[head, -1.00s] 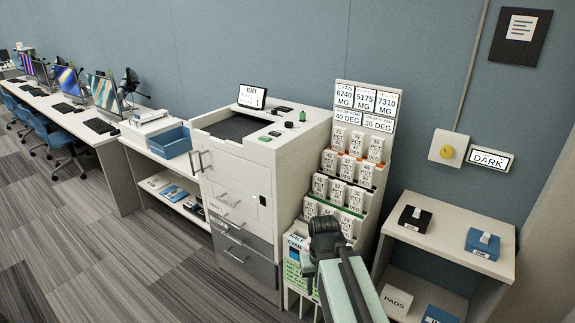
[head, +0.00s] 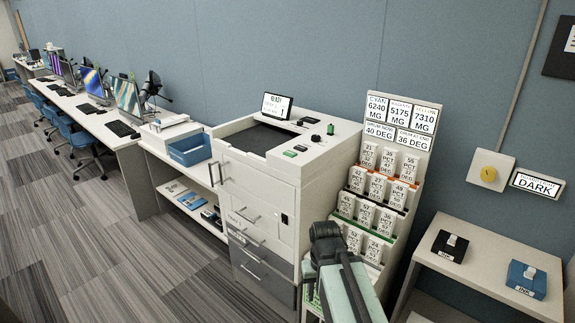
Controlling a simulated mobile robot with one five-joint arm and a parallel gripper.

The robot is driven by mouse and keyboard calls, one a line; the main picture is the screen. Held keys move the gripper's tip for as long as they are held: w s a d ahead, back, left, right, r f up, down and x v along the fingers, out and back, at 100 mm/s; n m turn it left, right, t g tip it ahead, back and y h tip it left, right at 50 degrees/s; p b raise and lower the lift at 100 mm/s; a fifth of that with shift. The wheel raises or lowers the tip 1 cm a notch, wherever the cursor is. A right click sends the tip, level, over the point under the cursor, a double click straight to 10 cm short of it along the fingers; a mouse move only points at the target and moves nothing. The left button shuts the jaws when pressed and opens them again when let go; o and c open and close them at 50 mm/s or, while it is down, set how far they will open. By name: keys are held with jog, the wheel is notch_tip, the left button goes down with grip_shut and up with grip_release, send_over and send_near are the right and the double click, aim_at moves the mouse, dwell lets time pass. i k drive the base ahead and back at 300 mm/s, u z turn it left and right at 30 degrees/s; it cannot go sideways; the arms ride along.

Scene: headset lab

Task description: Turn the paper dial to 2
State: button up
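The white printer (head: 250,190) stands in the middle of the head view. On its top right is a small upright knob (head: 330,129), dark with some green, which may be the paper dial; its setting is too small to read. A small screen (head: 276,106) at the back of the printer top reads "READY", with smaller text and what looks like a 1 below. My gripper (head: 325,232) is at the dark end of my arm, low in front of the printer's right side and apart from the knob. Its fingers cannot be made out.
Green (head: 289,153) and black (head: 302,148) buttons sit near the knob. A stepped rack (head: 418,150) of labelled cartridges stands right of the printer. A shelf (head: 485,265) with ink boxes is farther right. A blue bin (head: 190,150) is left. Open floor lies front left.

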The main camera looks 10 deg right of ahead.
aim_at(314, 138)
jog(key=z, duration=0.25)
jog(key=k, duration=0.35)
jog(key=u, duration=0.35)
jog(key=i, duration=0.45)
jog(key=z, duration=0.15)
jog(key=k, duration=0.65)
jog(key=z, duration=0.4)
jog(key=i, duration=1.5)
jog(key=u, duration=0.4)
